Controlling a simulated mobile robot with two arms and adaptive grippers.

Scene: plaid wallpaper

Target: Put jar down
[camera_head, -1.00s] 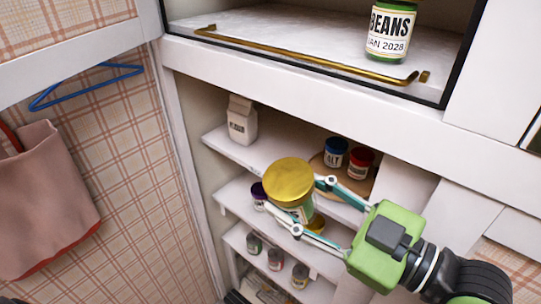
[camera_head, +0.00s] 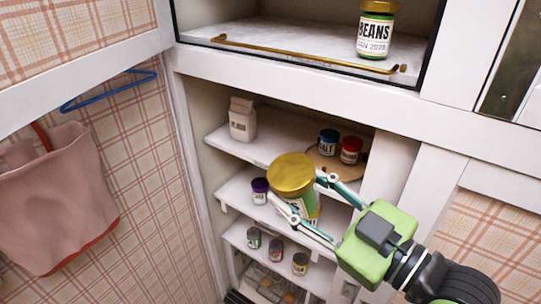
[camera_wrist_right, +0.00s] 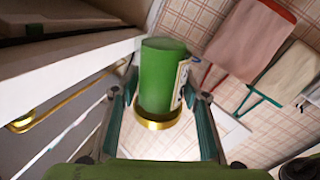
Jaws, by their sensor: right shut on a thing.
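The held jar (camera_head: 292,175) has a gold lid, a green body and a pale label. My right gripper (camera_head: 297,188) is shut on it, one finger on each side, and holds it in front of the open shelves. In the right wrist view the jar (camera_wrist_right: 160,80) sits between the two fingers, its green end away from the palm and its gold lid toward it. A second jar, labelled BEANS (camera_head: 375,32), stands upright in the upper compartment (camera_head: 290,30). My left gripper is not in view.
The shelves (camera_head: 240,147) below hold a white carton (camera_head: 242,118), a blue-lidded jar (camera_head: 328,141) and a red-lidded jar (camera_head: 350,150) on a round board, and several small jars lower down. A gold rail (camera_head: 300,55) edges the upper compartment, whose left part is clear.

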